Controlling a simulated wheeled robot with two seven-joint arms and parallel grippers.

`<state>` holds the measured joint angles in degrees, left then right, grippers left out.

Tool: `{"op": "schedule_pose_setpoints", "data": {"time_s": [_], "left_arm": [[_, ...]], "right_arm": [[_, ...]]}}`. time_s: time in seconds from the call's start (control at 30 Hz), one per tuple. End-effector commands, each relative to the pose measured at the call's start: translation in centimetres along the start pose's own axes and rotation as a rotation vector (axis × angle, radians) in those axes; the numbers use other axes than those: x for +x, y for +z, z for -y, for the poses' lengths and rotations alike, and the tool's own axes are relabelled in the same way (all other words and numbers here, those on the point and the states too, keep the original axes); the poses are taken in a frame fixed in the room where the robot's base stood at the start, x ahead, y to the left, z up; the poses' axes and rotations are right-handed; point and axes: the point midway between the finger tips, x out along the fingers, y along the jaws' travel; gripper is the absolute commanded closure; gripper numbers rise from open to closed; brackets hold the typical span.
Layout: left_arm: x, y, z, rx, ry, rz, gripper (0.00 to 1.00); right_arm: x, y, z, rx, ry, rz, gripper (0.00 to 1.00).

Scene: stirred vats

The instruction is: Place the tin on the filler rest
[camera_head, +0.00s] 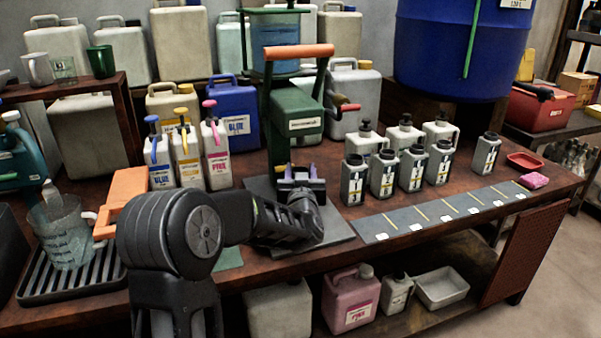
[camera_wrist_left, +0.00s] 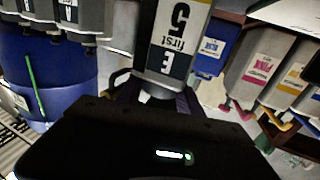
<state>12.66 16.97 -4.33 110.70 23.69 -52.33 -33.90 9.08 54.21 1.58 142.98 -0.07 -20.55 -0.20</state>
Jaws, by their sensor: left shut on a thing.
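A grey tin with a white and dark label reading "first 5" (camera_wrist_left: 172,45) appears upside down in the left wrist view, between my finger pads. My left gripper (camera_head: 301,175) is shut on this tin, in front of the green filler (camera_head: 294,117) with its orange lever. In the head view the gripper and arm hide most of the tin. The filler stands on a dark base plate (camera_head: 340,229). Its rest is hidden behind my gripper, so I cannot tell whether the tin touches it. My right gripper is not in view.
Several labelled grey tins (camera_head: 383,174) stand right of the filler, behind a marked grey strip (camera_head: 430,219). Bottles with blue, yellow and pink pumps (camera_head: 187,157) stand left. A blue vat (camera_head: 460,50) stands at back right. A clear jug (camera_head: 65,236) sits on a black rack.

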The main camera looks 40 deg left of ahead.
Motion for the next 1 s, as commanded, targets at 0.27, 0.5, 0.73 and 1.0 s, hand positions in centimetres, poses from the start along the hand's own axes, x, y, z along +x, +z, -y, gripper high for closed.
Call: {"op": "schedule_pose_setpoints", "data": {"time_s": [0.27, 0.5, 0.73, 1.0], "left_arm": [[0.0, 0.3, 0.0, 0.000, 0.000, 0.000, 0.55], [0.0, 0.2, 0.0, 0.000, 0.000, 0.001, 0.35], [0.0, 0.2, 0.0, 0.000, 0.000, 0.001, 0.35], [-1.6, -0.1, -0.1, 0.000, 0.002, 0.001, 0.35]], "right_arm": [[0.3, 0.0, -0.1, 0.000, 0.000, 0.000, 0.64], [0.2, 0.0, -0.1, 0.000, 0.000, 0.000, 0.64], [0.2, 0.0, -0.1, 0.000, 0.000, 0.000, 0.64], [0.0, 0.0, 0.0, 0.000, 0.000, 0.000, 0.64]]}}
